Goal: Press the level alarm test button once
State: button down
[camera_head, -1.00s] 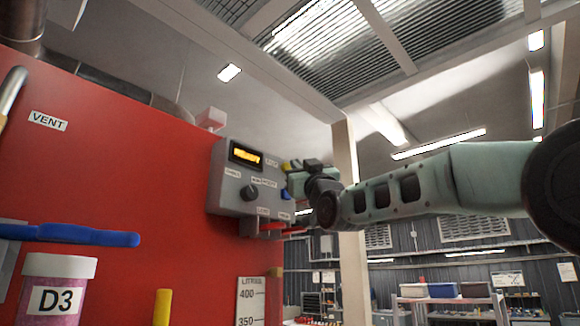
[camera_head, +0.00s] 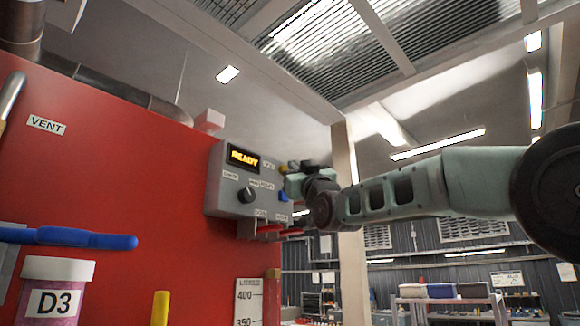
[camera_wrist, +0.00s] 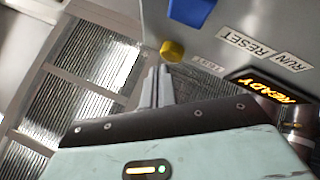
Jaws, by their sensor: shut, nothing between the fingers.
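A grey control box (camera_head: 228,190) with a lit "READY" display (camera_head: 244,158) is mounted at the right edge of the red tank. In the wrist view, a round yellow button (camera_wrist: 172,51) stands out from the panel beside a small blurred label (camera_wrist: 208,62), perhaps "TEST". My gripper (camera_wrist: 160,72) is shut and empty, its fingertips just below the yellow button in the picture; I cannot tell whether they touch it. In the head view my gripper (camera_head: 296,166) is at the box's upper right, partly hiding that side.
The box also has a black knob (camera_head: 248,194) and a blue control (camera_wrist: 190,10), with "RESET" and "RUN" labels nearby. Red handles (camera_head: 272,232) project below it. A blue lever (camera_head: 70,237) and a pink D3 jar (camera_head: 55,290) are at left. Shelves stand behind.

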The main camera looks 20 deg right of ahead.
jog(key=shift+a, duration=0.4)
jog(key=shift+w+f+b, duration=0.1)
jog(key=shift+f+b, duration=0.4)
jog(key=shift+b, duration=0.4)
jog(key=shift+f, duration=0.15)
jog(key=s+b, duration=0.1)
jog(key=s+d+b, duration=0.2)
jog(key=s, duration=0.1)
jog(key=shift+d+b, duration=0.25)
jog(key=shift+b, duration=0.1)
jog(key=shift+d, duration=0.1)
dwell(0.4)
